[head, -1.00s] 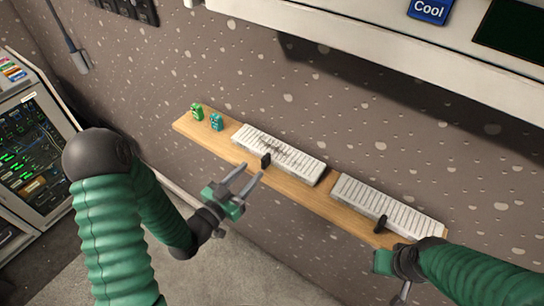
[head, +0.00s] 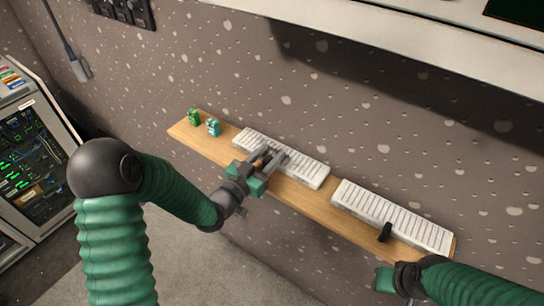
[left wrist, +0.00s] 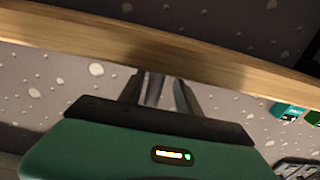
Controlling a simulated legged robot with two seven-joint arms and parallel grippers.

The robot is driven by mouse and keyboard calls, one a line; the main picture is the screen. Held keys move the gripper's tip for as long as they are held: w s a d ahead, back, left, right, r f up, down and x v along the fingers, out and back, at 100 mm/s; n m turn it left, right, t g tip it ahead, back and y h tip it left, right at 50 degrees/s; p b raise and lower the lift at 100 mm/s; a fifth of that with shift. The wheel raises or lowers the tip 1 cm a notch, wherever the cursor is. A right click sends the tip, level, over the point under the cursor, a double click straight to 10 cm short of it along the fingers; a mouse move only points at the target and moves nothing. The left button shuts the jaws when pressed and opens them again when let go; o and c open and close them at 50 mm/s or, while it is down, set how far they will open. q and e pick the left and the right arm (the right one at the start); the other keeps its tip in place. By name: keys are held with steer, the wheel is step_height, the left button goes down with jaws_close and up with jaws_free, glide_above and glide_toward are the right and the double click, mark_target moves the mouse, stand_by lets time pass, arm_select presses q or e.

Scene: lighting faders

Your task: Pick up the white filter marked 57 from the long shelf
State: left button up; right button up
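The long wooden shelf (head: 300,204) runs along the speckled wall and also crosses the top of the left wrist view (left wrist: 230,72). Two white ribbed filters lie on it: a left one (head: 308,170) and a right one (head: 395,215) with a black handle (head: 385,232). No number is legible on either. My left gripper (head: 275,154) is at the left filter, its fingers apart over the front edge and hiding that filter's handle. Whether they touch it cannot be told. In the left wrist view the fingers (left wrist: 160,88) point toward the shelf.
Two small green figures, one green (head: 193,117) and one teal (head: 213,127), stand at the shelf's left end. A white cabinet (head: 440,48) overhangs the shelf above. A console with screens (head: 30,150) stands at the far left. The floor in front is clear.

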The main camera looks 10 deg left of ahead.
arm_select(q)
steer(key=shift+d, duration=0.35)
steer(key=shift+d+r, duration=0.1)
steer(key=shift+d, duration=0.25)
steer(key=c, duration=0.5)
steer(key=shift+c, duration=1.2)
steer(key=shift+a, duration=0.15)
jaws_close()
steer(key=shift+s+a, duration=0.1)
steer(key=shift+a, duration=0.35)
steer(key=shift+d, duration=0.25)
